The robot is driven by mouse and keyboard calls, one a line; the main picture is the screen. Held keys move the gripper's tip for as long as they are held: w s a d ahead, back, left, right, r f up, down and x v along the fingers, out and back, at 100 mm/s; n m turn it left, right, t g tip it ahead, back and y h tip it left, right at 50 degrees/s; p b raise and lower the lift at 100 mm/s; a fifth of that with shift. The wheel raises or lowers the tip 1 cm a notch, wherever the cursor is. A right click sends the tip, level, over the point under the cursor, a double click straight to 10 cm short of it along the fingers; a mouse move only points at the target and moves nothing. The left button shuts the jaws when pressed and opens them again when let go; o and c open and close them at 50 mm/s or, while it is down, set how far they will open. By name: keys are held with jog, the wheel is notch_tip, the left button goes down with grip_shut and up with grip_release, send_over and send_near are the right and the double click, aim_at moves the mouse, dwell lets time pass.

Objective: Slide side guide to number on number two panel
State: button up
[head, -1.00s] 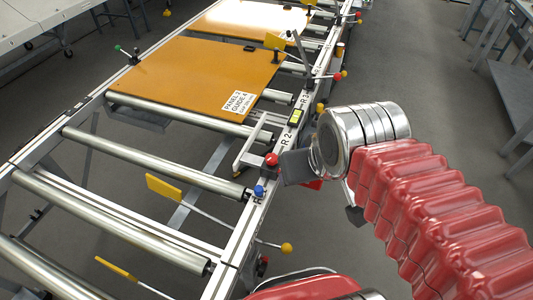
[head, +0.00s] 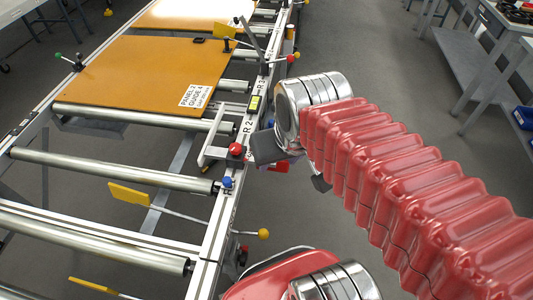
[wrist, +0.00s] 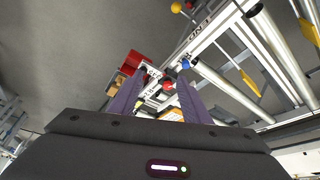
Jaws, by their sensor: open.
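The number two panel (head: 150,75) is an orange board on the rollers in the head view. Its white label (head: 196,96) reads "PANEL 2" and "GUIDE", with a digit too small to be sure of. The side guide (head: 214,143) is a pale bracket with a red knob (head: 236,150) on the right rail, near the "R 2" mark. My gripper (wrist: 163,76) shows two purple fingers, open, in the wrist view. The red knob (wrist: 168,86) appears between them; contact cannot be told. In the head view my gripper's dark body is just right of the knob.
The rail (head: 228,180) carries a blue knob (head: 226,182) and a small yellow-green display (head: 255,103). A yellow flag (head: 128,195) on a rod and a yellow ball (head: 263,234) lie nearer. A grey workbench (head: 460,50) stands right, across open floor.

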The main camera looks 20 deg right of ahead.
jog(key=d+f+m+g+y, duration=0.1)
jog(key=d+f+m+y, duration=0.3)
jog(key=f, duration=0.4)
jog(key=d+f+m+g+y, duration=0.1)
jog(key=d+f+m+y, duration=0.15)
jog(key=f+m, duration=0.45)
jog(key=d+f+m+g+y, duration=0.1)
jog(key=d+f+m+y, duration=0.3)
jog(key=f, duration=0.5)
jog(key=w+d+f+m+t+y, duration=0.1)
jog(key=w+d+m+t+y, duration=0.1)
jog(key=w+d+m+t, duration=0.4)
jog(key=w+m+t, duration=0.4)
jog(key=t, duration=0.1)
jog(key=shift+d+m+y, duration=0.35)
jog(key=shift+d+m, duration=0.05)
